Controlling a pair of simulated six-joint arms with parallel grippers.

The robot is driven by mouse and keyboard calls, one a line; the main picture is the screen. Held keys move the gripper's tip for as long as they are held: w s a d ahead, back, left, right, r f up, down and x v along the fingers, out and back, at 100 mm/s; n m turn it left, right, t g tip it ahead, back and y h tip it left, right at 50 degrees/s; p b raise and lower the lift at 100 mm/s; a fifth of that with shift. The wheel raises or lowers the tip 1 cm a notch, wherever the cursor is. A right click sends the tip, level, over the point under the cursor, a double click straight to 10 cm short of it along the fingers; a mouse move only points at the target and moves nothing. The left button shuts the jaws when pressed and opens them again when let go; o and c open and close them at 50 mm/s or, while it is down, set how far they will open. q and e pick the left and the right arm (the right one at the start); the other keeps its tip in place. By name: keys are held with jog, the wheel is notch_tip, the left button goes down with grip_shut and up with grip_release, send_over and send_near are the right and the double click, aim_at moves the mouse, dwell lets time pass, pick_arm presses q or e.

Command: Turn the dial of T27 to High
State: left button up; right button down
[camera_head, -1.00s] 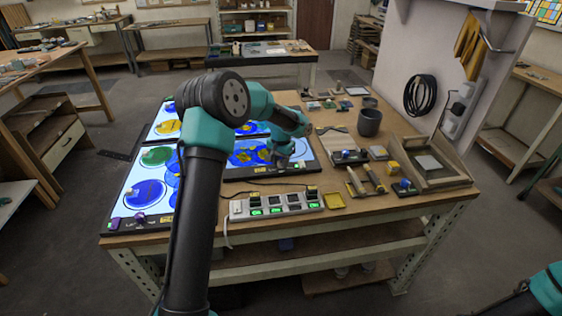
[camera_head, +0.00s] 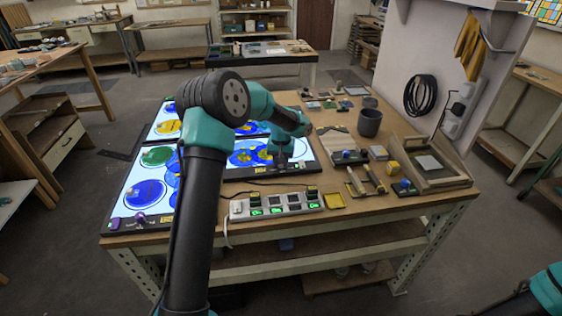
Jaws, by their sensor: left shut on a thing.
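Lit glass panels lie on the left of the workbench. The front left panel (camera_head: 130,190) carries green and blue glass discs and has a purple knob (camera_head: 115,223) at its front edge. My left gripper (camera_head: 283,166) points down at the front edge of the lit panel to its right (camera_head: 307,154), beside a small yellow label (camera_head: 257,168). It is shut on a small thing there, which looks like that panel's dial. The fingers and wrist hide the dial and its setting. The label's text is too small to read as T27. My right gripper is out of view.
Tools, a dark cup (camera_head: 369,123) and a wooden frame (camera_head: 430,168) fill the bench's right side. My left arm covers part of the panels.

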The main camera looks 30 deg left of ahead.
pick_arm(q)
jog(key=o, duration=0.9)
jog(key=shift+o, duration=0.2)
jog(key=shift+r, duration=0.1)
notch_tip(320, 180, up, 17)
jog(key=shift+r, duration=0.15)
